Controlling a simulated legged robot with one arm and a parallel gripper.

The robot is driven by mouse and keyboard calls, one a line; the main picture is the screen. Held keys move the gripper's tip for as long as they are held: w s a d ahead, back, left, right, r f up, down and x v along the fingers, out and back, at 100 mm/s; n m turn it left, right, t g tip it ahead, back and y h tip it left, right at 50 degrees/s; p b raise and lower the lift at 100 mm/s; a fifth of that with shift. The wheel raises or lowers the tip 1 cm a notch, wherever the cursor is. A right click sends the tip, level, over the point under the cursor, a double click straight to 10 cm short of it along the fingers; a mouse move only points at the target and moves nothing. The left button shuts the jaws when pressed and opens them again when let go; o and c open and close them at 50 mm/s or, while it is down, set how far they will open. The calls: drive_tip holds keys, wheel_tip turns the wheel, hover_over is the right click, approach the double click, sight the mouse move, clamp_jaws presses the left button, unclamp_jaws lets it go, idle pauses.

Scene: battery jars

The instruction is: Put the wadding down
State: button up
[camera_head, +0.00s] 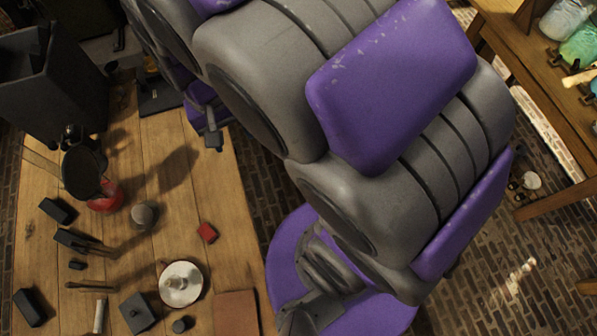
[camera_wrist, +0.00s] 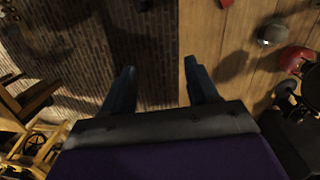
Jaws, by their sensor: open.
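I cannot pick out the wadding with certainty in either view. My gripper (camera_wrist: 159,68) is open, its two dark fingers spread apart with nothing visible between them. In the wrist view the fingers lie over the edge between the brick floor and the wooden table (camera_wrist: 220,38). In the head view my gripper (camera_head: 212,138) shows small beyond my large purple and grey arm, beside the table's right edge. A white dish (camera_head: 192,292) with a small pale upright piece on it stands on the table (camera_head: 165,225).
A grey domed thing (camera_head: 145,214), a red pot (camera_head: 105,197), a dark pan (camera_head: 84,170) and a red block (camera_head: 207,232) stand on the left table. Several dark blocks line its left side. Glass jars (camera_head: 566,18) stand on another wooden table at right.

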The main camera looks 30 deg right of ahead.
drive_tip(key=s+d+n, duration=0.1)
drive_tip(key=s+d, duration=0.1)
drive_tip(key=s, duration=0.6)
drive_tip(key=s+d+r+n, duration=0.1)
drive_tip(key=s+d, duration=0.2)
drive_tip(key=s, duration=0.5)
drive_tip(key=shift+d+r+g+y, duration=0.3)
drive_tip(key=shift+d+g, duration=0.05)
drive_tip(key=shift+g, duration=0.05)
drive_tip(key=shift+o, duration=0.5)
